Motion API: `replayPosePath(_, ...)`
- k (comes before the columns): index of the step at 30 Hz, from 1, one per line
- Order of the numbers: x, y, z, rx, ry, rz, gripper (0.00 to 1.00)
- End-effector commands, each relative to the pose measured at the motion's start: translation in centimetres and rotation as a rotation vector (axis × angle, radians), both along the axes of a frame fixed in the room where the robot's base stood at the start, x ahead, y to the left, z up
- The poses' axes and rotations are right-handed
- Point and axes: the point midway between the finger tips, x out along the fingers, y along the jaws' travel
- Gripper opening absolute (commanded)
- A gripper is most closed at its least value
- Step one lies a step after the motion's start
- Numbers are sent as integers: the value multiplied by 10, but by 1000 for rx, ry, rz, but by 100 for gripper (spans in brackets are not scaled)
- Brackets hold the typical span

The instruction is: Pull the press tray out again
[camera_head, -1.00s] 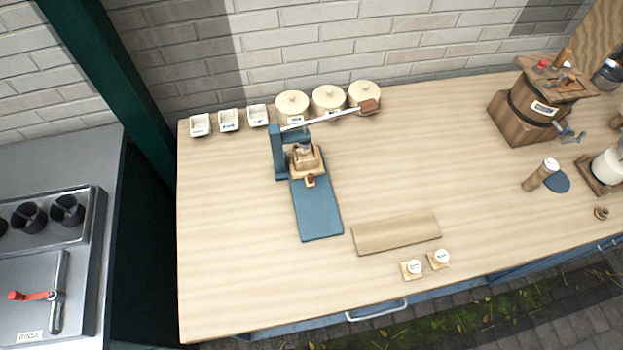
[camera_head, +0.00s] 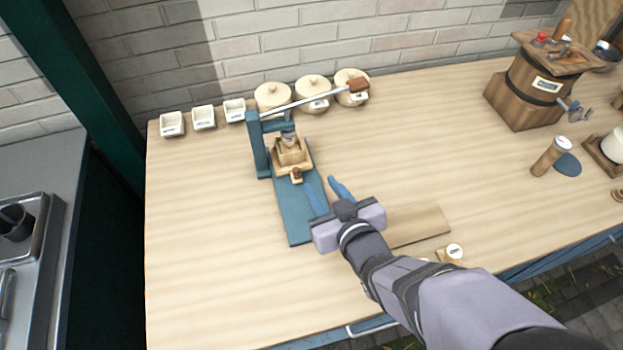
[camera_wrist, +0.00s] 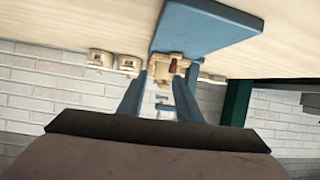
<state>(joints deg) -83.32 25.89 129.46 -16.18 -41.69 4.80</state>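The press tray (camera_head: 283,172) is a wooden tray with a brown knob (camera_head: 296,175) at its front. It sits at the back of the blue press base (camera_head: 296,217), under the press head, with a wooden box mould (camera_head: 291,153) on it. The press lever (camera_head: 318,97) slants up to the right. My gripper (camera_head: 326,192) is open and empty, in front and to the right of the knob, apart from it. In the wrist view the knob (camera_wrist: 174,62) shows upside down beyond and between my open fingers (camera_wrist: 158,98).
Three lidded crocks (camera_head: 312,92) and three small white dishes (camera_head: 203,117) stand along the wall. A wooden board (camera_head: 418,224) lies right of the press base, partly behind my arm. A wooden churn (camera_head: 530,90) stands at the right. The table left of the press is clear.

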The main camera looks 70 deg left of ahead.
Motion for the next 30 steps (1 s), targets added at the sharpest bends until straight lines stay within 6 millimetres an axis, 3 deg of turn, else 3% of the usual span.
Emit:
replayPosePath(1,-13,3,-2,14,3,26,32)
replayPosePath(5,-26,5,-1,31,8,52,32)
replayPosePath(14,-27,14,-3,32,7,53,32)
replayPosePath(30,-33,64,-24,30,7,51,32)
